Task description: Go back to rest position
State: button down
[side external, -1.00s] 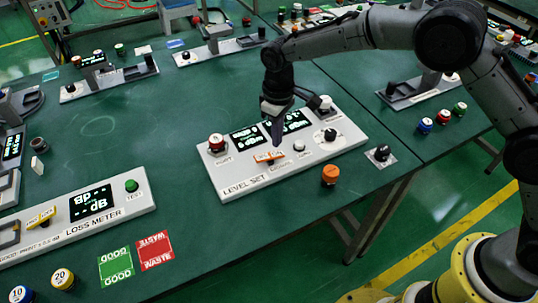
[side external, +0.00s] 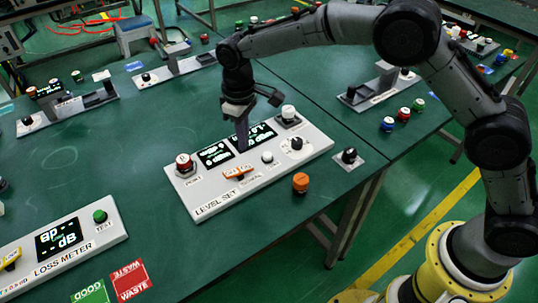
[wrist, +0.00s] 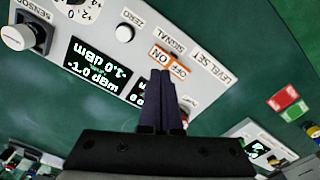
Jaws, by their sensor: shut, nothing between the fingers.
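My gripper (side external: 242,148) points down above the LEVEL SET panel (side external: 200,190), with its fingers shut and empty. The fingertips appear above and behind the orange ON/OFF signal switch (side external: 238,173), with a gap between them in the side view. In the wrist view, the closed dark fingers (wrist: 162,74) reach toward the orange switch (wrist: 178,68) and cover part of one display. The panel's other display (wrist: 92,68) reads about -1.0 dBm.
A red-topped knob (side external: 184,163), a white sensor knob (side external: 288,113) and a black dial (side external: 297,143) rise from the panel. An orange cylinder (side external: 301,182) stands in front. The LOSS METER (side external: 110,235) is at lower left. Open table lies left of the panel.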

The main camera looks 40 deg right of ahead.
jog(key=d+r+m+t, duration=0.15)
jog(key=d+r, duration=0.35)
jog(key=r, duration=0.6)
jog(key=s+d+r+m+t, duration=0.1)
jog(key=s+d+r+t, duration=0.2)
jog(key=s+d+r, duration=0.7)
jog(key=s+d+r+m+t, duration=0.1)
jog(key=s+d+r, duration=0.15)
jog(key=s, duration=0.35)
jog(key=s+d+r+m, duration=0.1)
jog(key=s+d, duration=0.2)
jog(key=s, duration=0.3)
jog(key=s+d+f+m, duration=0.1)
jog(key=s+f, duration=0.8)
jog(key=s, duration=0.2)
jog(key=shift+d+f, duration=0.35)
jog(key=shift+f, duration=0.05)
